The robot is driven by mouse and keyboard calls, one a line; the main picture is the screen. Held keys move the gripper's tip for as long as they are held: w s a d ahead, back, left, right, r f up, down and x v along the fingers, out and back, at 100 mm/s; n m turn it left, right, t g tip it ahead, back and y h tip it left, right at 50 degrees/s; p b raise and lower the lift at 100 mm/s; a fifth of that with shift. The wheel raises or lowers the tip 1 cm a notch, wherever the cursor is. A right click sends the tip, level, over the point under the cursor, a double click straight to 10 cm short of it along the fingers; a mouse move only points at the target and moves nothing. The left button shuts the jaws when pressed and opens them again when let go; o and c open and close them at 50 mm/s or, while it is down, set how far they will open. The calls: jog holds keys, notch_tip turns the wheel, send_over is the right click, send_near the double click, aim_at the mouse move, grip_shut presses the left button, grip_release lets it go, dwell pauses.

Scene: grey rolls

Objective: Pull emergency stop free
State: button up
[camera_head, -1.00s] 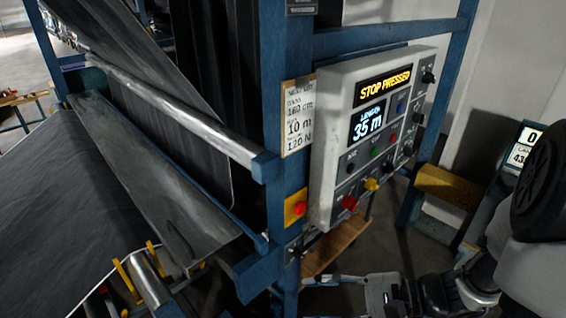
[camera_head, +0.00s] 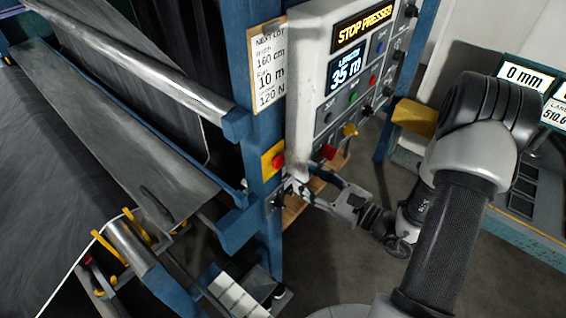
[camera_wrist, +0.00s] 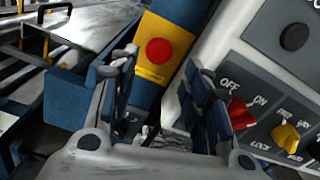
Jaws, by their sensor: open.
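The emergency stop is a round red button (camera_head: 278,161) on a yellow plate (camera_head: 267,164), on the blue post of the machine. Its display panel reads STOP PRESSED (camera_head: 364,24). My gripper (camera_head: 287,192) is just below and right of the button, in front of the post. In the wrist view, the red button (camera_wrist: 159,51) shows beyond the gap between my open fingers (camera_wrist: 160,80), with the yellow plate (camera_wrist: 170,28) around it. The fingers hold nothing. I see no contact with the button.
The control panel (camera_head: 308,110) juts out right of the post, close to my gripper. Its red knob (camera_wrist: 240,113) and yellow knob (camera_wrist: 285,137) sit beside my right finger. A metal roller (camera_head: 150,72) and dark fabric (camera_head: 40,190) lie left. A display desk (camera_head: 520,200) stands right.

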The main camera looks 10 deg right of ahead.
aim_at(280, 162)
jog(key=x, duration=0.9)
jog(key=shift+c, duration=0.4)
grip_shut()
